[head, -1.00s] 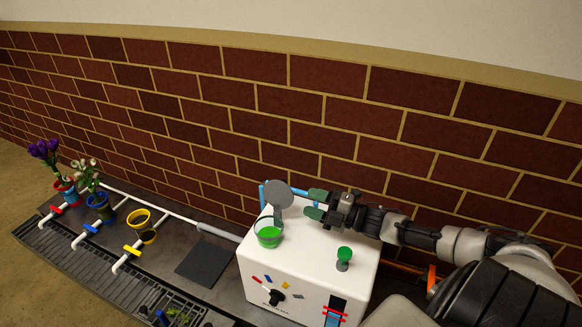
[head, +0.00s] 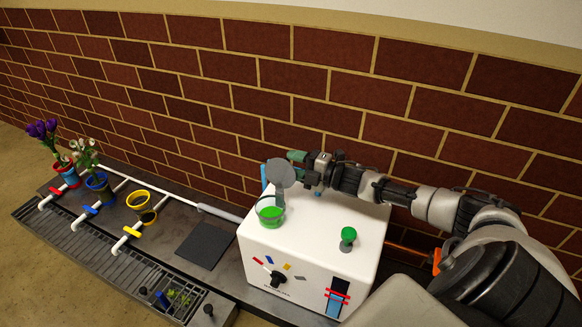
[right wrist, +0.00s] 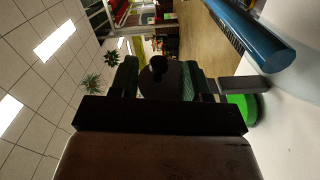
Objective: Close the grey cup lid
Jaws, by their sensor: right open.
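The grey cup lid (head: 281,173) stands raised on its hinge at the back of the clear cup (head: 270,212), which holds something green. The cup sits on top of the white box. My right gripper (head: 298,165) is open at the lid's right and back side, and the lid partly hides its green fingertips. In the right wrist view, the lid (right wrist: 160,80) shows as a dark disc between the two fingers, and the green of the cup (right wrist: 243,107) is at the right. I cannot tell whether the fingers touch the lid. My left gripper is not in view.
The white box (head: 310,250) carries a green knob (head: 348,236), and coloured marks and a black dial are on its front. Flower pots stand on the left, beyond a dark flat pad (head: 205,245). A brick wall is close behind.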

